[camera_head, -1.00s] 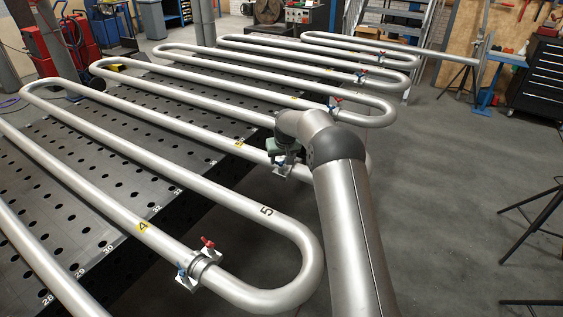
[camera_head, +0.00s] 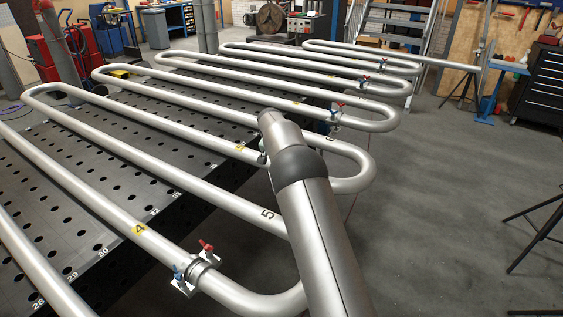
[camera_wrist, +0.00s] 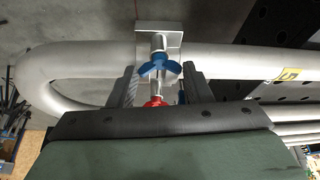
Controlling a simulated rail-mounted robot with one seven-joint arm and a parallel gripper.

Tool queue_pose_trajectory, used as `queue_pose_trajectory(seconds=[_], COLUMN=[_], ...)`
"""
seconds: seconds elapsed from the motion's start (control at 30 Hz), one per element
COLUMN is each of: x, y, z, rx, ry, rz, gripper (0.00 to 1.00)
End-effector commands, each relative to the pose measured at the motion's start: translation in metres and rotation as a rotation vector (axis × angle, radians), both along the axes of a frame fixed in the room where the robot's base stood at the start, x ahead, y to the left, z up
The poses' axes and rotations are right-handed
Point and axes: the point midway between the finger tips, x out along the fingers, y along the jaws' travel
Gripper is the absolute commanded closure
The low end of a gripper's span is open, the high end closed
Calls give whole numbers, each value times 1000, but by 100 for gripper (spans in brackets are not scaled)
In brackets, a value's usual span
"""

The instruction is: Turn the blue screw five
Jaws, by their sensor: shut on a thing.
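In the wrist view the blue screw (camera_wrist: 160,66), a wing-shaped head, sits on a light metal clamp (camera_wrist: 158,30) around a grey pipe. My gripper (camera_wrist: 160,70) reaches up to it with one finger on each side, shut on its wings. A red screw (camera_wrist: 154,102) shows between the fingers, nearer my palm and partly hidden. A yellow tag (camera_wrist: 288,74) with a dark mark, which looks like a 5, is on the pipe to the right. In the head view my arm hides this clamp and nearly all of the gripper.
Another clamp with a red screw (camera_head: 206,246) and a blue screw (camera_head: 178,272) is on the pipe tagged 4 (camera_head: 138,229). More clamps sit on the coils farther back. The coils lie over a perforated dark table (camera_head: 110,185). The floor at right is open, with tripod legs at its edge.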

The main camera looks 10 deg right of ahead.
Motion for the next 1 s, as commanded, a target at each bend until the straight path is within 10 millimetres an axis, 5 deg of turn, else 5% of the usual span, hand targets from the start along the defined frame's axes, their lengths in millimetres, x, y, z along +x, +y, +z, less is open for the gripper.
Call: queue_pose_trajectory(seconds=[0.47, 0.5, 0.57, 1.0], x=[1, 1, 1, -2], y=[1, 1, 1, 3], z=[2, 2, 2, 11], rx=[1, 1, 1, 1], ry=[-3, -3, -3, -4], rz=[-15, -15, -15, -15], gripper=[78, 52, 35, 33])
